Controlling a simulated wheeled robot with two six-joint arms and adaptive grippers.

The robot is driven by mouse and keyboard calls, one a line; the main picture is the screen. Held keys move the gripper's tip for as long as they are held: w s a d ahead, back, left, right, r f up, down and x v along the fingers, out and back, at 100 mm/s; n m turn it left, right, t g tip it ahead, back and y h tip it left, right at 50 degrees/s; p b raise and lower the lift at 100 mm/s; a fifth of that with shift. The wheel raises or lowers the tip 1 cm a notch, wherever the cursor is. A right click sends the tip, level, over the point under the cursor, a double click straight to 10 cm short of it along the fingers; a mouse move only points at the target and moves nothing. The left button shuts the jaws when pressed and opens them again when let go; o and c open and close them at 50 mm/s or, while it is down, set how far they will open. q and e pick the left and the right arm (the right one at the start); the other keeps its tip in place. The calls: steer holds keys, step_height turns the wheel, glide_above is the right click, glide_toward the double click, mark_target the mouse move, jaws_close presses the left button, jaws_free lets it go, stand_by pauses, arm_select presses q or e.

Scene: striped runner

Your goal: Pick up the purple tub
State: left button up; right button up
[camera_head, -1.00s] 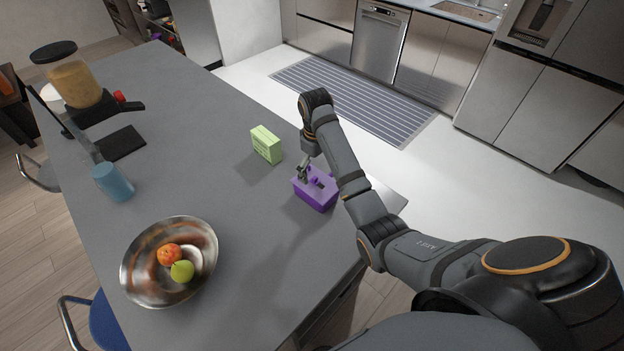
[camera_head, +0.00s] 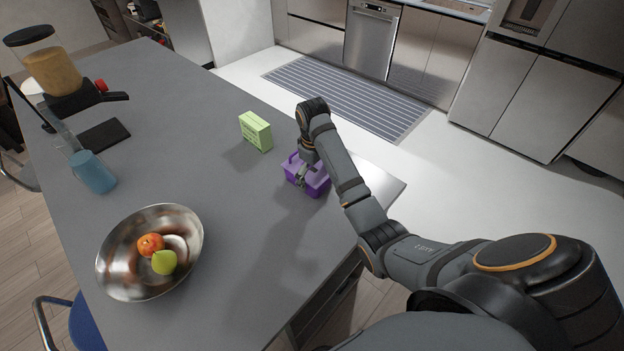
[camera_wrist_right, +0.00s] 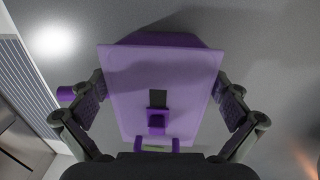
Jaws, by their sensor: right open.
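The purple tub (camera_head: 313,184) stands on the grey counter near its right edge. It fills the middle of the right wrist view (camera_wrist_right: 155,75). My right gripper (camera_head: 303,175) is at the tub in the head view, pointing down. In the right wrist view its open fingers (camera_wrist_right: 163,108) lie one on each side of the tub. I cannot tell whether the finger pads touch its sides. Part of the tub is hidden by the gripper and arm in the head view. My left gripper is not in view.
A light green box (camera_head: 256,131) stands just behind the tub to the left. A metal bowl (camera_head: 118,272) with fruit is at the front left. A blue cup (camera_head: 93,172) and a blender (camera_head: 55,75) are farther left. Counter between bowl and tub is clear.

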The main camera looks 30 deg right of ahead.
steer(key=shift+w+f, duration=0.15)
steer(key=shift+f, duration=0.4)
steer(key=c, duration=1.6)
steer(key=shift+r, duration=0.15)
